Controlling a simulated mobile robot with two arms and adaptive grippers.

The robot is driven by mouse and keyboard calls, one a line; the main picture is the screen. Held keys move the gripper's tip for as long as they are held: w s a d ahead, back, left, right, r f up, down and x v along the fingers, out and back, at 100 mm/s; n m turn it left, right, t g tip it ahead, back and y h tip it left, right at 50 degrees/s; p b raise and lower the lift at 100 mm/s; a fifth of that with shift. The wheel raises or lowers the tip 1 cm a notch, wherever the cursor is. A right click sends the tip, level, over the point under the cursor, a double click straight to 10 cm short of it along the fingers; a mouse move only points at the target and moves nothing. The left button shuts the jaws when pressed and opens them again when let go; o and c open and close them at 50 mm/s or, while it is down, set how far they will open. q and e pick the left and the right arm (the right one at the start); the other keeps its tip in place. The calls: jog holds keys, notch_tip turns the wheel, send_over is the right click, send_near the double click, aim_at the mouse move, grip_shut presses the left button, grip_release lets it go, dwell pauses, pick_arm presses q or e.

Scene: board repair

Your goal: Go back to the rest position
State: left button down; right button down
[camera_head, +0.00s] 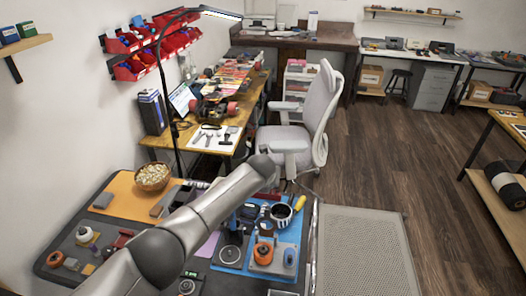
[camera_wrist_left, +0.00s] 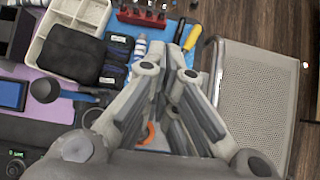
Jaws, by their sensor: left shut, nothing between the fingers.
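My left gripper (camera_wrist_left: 180,58) shows in the left wrist view with its grey fingers together and nothing held between them. It hangs above the workbench, over the blue mat (camera_wrist_left: 184,30) near the bench's right edge. In the head view my grey left arm reaches in from the bottom left across the bench, and its own links hide the gripper. A yellow-handled tool (camera_wrist_left: 192,38) lies just beyond the fingertips. An orange round part (camera_wrist_left: 147,133) is partly hidden below the fingers. My right gripper is not in view.
The bench holds a wooden bowl (camera_head: 152,176), a dark cup (camera_head: 281,214), an orange spool (camera_head: 263,252) and a pale tray (camera_wrist_left: 90,14) with a black pouch (camera_wrist_left: 70,52). A grey perforated platform (camera_head: 365,255) lies to the right. A lamp arm (camera_head: 164,90) rises at left. Open floor is right of the chair (camera_head: 318,115).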

pick_arm(q)
jog(key=s+f+n+g+h, duration=0.1)
jog(key=s+f+n+g, duration=0.1)
jog(key=s+f+n, duration=0.6)
jog(key=s+f+n+g+h, duration=0.1)
jog(key=s+f+n, duration=0.35)
jog(key=s, duration=0.75)
jog(key=s+a+r+n+g+y, duration=0.1)
jog(key=s+a+r+n+y, duration=0.15)
jog(key=s+a+n, duration=1.05)
jog(key=s+a+r+n+y, duration=0.1)
jog(key=s+a+r+n, duration=0.3)
jog(key=s+a+n, duration=0.95)
notch_tip(320, 180, down, 33)
jog(key=s+a+m+g+b, duration=0.1)
jog(key=s+m+g+b, duration=0.1)
jog(key=b, duration=0.5)
jog(key=s+a+f+b, duration=0.1)
jog(key=s+f+b, duration=0.1)
jog(key=s+f, duration=0.6)
jog(key=s+a+f+b, duration=0.2)
jog(key=s+f, duration=0.6)
jog(key=f, duration=0.5)
jog(key=shift+s+f+g+b, duration=0.35)
jog(key=shift+s+g+b, duration=0.05)
jog(key=shift+b, duration=0.05)
